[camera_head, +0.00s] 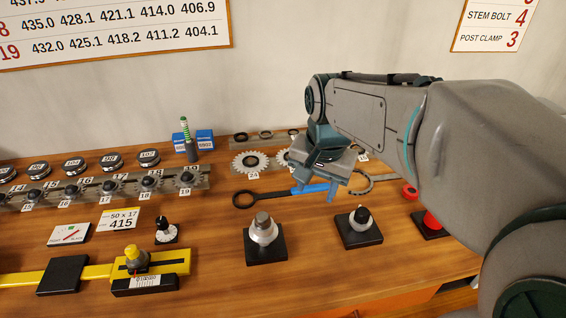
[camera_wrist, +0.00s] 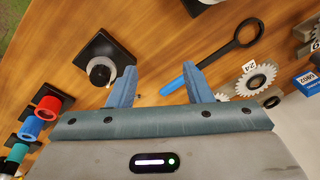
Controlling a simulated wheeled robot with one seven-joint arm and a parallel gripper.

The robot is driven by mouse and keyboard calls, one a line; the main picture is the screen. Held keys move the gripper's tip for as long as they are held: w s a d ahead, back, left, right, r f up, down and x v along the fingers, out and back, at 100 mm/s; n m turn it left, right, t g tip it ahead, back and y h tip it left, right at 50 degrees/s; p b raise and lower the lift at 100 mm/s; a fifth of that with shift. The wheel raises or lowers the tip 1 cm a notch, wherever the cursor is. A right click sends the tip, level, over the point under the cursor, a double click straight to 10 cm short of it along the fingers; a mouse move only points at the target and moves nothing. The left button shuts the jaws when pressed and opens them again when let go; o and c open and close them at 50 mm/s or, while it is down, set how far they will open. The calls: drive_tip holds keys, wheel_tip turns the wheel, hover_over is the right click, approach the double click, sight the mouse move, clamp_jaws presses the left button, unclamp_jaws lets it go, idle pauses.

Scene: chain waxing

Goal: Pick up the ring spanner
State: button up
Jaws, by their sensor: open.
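The ring spanner lies flat on the wooden bench, with a dark ring end (camera_head: 245,200) to the left and a blue handle (camera_head: 312,188) running right under my gripper. In the wrist view its ring (camera_wrist: 248,33) is at upper right, and the blue handle end (camera_wrist: 171,87) shows between my fingers, passing behind the right finger. My gripper (camera_wrist: 159,71) is open and empty, pointing down over the handle end. I cannot tell how high above the bench the fingertips are. In the head view, my gripper hides part of the handle.
Two black-based posts (camera_head: 265,250) (camera_head: 360,228) stand in front of the spanner. Toothed sprockets (camera_head: 251,162) lie behind it, near blue boxes (camera_head: 204,140). A gauge row and yellow bar are left.

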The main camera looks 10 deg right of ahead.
drive_tip(key=w+m+g+b, duration=0.1)
drive_tip(key=w+m+g, duration=0.1)
drive_tip(key=w+m, duration=1.05)
drive_tip(key=n, duration=0.2)
approach(282, 193)
drive_tip(key=d+f, duration=0.1)
drive_tip(key=f, duration=0.1)
drive_tip(key=d+f, duration=0.2)
drive_tip(key=f, duration=0.1)
drive_tip(key=d+f, duration=0.1)
drive_tip(key=f, duration=0.1)
drive_tip(key=shift+s+d+f, duration=0.1)
drive_tip(key=shift+d+f, duration=0.1)
drive_tip(key=shift+f, duration=0.05)
drive_tip(key=shift+c, duration=0.3)
clamp_jaws()
